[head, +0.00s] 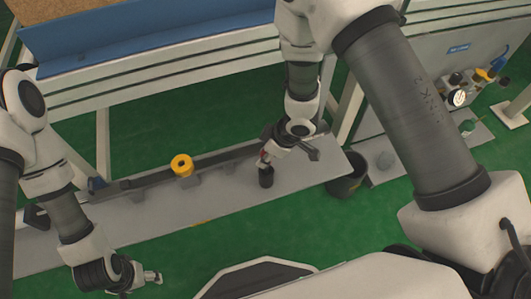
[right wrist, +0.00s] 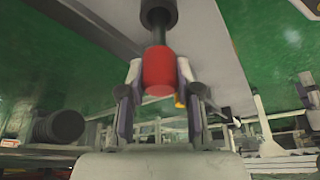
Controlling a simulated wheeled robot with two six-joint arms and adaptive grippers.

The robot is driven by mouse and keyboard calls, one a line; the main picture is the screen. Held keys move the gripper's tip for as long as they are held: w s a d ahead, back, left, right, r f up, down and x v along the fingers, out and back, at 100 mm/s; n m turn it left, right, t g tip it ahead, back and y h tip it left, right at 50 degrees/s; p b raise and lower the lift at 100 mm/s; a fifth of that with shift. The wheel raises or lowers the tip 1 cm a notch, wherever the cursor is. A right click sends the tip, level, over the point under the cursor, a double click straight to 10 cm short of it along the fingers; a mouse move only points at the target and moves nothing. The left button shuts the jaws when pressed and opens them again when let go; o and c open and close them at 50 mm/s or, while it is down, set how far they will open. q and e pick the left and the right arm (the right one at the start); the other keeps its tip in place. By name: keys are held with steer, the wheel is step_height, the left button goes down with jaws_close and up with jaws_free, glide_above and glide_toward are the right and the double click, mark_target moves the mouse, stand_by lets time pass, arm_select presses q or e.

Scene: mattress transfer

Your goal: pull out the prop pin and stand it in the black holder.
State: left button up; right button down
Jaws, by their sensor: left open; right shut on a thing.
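My right gripper (head: 267,154) is shut on the red grip of the prop pin. In the right wrist view the red grip (right wrist: 158,70) sits between the two fingers of the right gripper (right wrist: 160,82). The pin's dark shaft (right wrist: 158,34) runs from the grip to the black holder (right wrist: 158,12). The shaft's far end is hidden at the holder, so I cannot tell how deep it reaches. In the head view the black holder (head: 266,177) stands on the grey plate, right below the right gripper. My left gripper (head: 152,277) is open and empty at the lower left, away from the pin.
A grey plate (head: 225,197) with a dark rail runs along the green floor. A yellow round part (head: 182,165) stands by the rail. A black bucket (head: 345,188) stands right of the holder. A white frame with a blue tray (head: 150,35) lies behind.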

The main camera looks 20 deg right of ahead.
steer(key=shift+f+b, duration=1.4)
steer(key=shift+f, duration=0.9)
steer(key=c, duration=0.7)
jaws_free()
steer(key=v, duration=1.2)
